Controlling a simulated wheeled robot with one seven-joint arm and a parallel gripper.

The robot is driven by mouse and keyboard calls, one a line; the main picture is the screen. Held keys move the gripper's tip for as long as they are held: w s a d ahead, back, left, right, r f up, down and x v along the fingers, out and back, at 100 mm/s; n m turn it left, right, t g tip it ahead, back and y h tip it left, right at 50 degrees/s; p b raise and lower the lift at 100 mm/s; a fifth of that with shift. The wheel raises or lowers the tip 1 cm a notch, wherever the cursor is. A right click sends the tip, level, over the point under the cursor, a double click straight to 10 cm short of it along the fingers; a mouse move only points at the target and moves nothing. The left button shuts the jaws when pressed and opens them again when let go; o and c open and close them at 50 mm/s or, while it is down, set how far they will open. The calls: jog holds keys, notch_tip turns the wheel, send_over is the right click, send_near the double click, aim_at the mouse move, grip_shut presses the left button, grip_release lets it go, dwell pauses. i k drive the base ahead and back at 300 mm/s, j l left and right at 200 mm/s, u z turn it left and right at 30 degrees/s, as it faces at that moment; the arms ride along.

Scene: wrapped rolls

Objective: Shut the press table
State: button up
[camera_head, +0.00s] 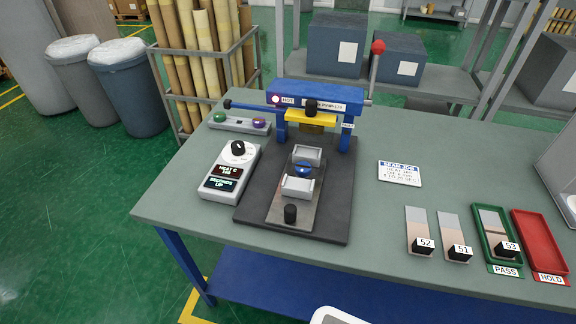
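The press (313,108) stands on the bench, a blue frame with a yellow bar and a brown block under it. A lever with a red ball (378,48) stands up at its right. The press table (291,213) is a grey metal plate on a dark base (335,220), drawn out toward the front of the press. It carries two pale blocks with a small blue item (302,168) between them, and a black knob (290,213) at its front end. My gripper is not in view; a white rounded part at the bottom edge may be mine.
A control box (230,172) with a dial and displays sits left of the base, with a button box (239,123) behind. To the right lie a job card (400,173), labelled strips (420,232), a green PASS tray (480,237) and a red HOLD tray (541,240).

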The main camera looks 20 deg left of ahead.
aim_at(295, 202)
jog(key=u, duration=1.2)
jog(key=j+z, duration=0.2)
jog(key=z, duration=0.25)
jog(key=k+j+z, duration=0.1)
jog(key=z, duration=0.3)
jog(key=k+j+z, duration=0.15)
jog(key=z, duration=0.3)
